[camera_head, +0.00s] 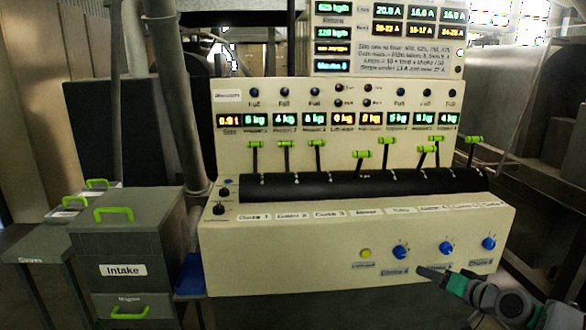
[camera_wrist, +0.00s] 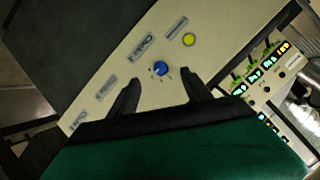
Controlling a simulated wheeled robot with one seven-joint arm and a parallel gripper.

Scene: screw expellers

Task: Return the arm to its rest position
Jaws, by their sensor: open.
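My gripper (camera_head: 432,272) is in front of the lower right of the beige control panel (camera_head: 300,245). Its dark fingers point left, near the blue knobs. In the wrist view my gripper (camera_wrist: 160,88) shows two separated dark fingers with nothing between them. A blue knob (camera_wrist: 160,68) on the panel face lies beyond the fingertips, and a yellow button (camera_wrist: 189,40) is above right of it. In the head view the nearest blue knob (camera_head: 400,252) is up and left of the gripper. Whether the fingers touch the panel cannot be told.
Several green-handled levers (camera_head: 363,155) rise from the black strip (camera_head: 350,185). A display board (camera_head: 388,38) stands above. A grey Intake cabinet (camera_head: 125,245) and a blue bin (camera_head: 190,275) stand left. Dark machinery (camera_head: 535,120) is at right.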

